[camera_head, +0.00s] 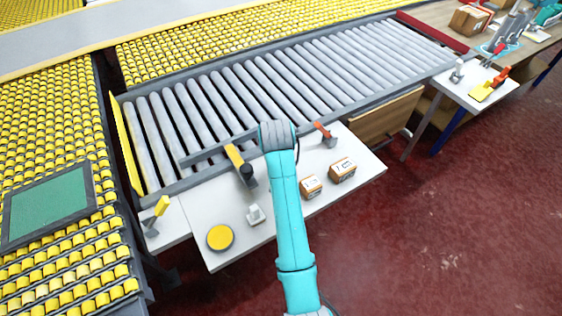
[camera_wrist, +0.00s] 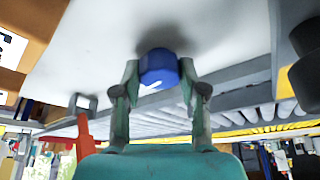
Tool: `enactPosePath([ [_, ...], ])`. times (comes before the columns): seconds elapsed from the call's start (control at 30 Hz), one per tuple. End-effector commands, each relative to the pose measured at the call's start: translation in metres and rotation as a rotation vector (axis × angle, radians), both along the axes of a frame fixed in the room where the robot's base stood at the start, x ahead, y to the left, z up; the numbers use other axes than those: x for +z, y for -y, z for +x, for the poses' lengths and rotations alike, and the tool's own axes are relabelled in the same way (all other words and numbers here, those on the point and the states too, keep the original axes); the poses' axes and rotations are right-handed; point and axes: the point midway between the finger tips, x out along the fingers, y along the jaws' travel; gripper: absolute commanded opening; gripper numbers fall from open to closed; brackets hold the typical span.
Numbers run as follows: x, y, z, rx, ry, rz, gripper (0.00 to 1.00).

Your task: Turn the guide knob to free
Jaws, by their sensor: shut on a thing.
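The guide knob (camera_wrist: 157,64) is blue with a white mark on its face, and shows in the wrist view against a pale tabletop. My gripper (camera_wrist: 159,78) has one finger on each side of it and is shut on it. The white mark is partly visible near the knob's lower edge; I cannot tell which setting it points to. In the head view my arm's teal link hides the gripper and the knob.
A roller conveyor (camera_head: 240,97) runs behind.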

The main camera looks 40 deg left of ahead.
Motion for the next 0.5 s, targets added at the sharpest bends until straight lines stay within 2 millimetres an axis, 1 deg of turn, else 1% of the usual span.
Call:
enactPosePath([
  [0.2,-0.0004,-0.0002,-0.0003,-0.104,-0.001,-0.002,0.07],
  [0.5,-0.0003,-0.0002,-0.0004,-0.163,-0.001,-0.002,0.07],
])
